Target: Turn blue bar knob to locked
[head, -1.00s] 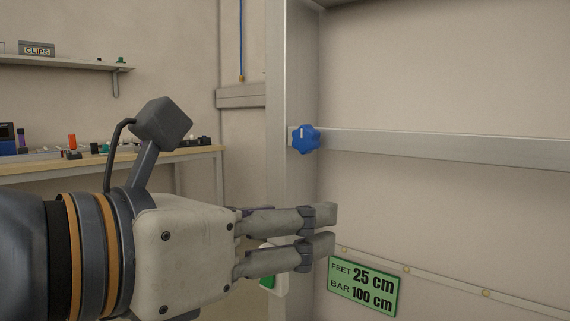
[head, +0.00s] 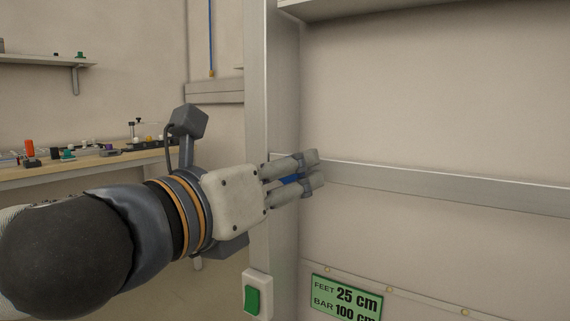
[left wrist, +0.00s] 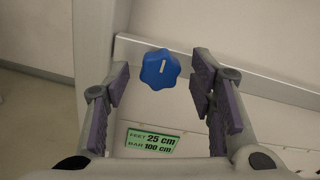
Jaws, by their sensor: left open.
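The blue bar knob (left wrist: 160,69) is a lobed knob with a white line mark, seen whole in the left wrist view. It sits at the left end of a pale horizontal bar (head: 430,186), by the metal upright. In the head view the knob (head: 291,179) is mostly hidden behind my left gripper (head: 316,169), with only a blue strip showing between the fingers. My left gripper is open. In the left wrist view its two padded fingers stand to either side of the knob, apart from it. The knob's white mark points up and slightly right there. My right gripper is not in view.
A metal upright (head: 259,120) stands just left of the knob. A green sign (head: 346,298) reads feet 25 cm, bar 100 cm. A green switch (head: 252,300) is on the upright below. A workbench (head: 60,172) with small parts is at left. The wall panel is clear.

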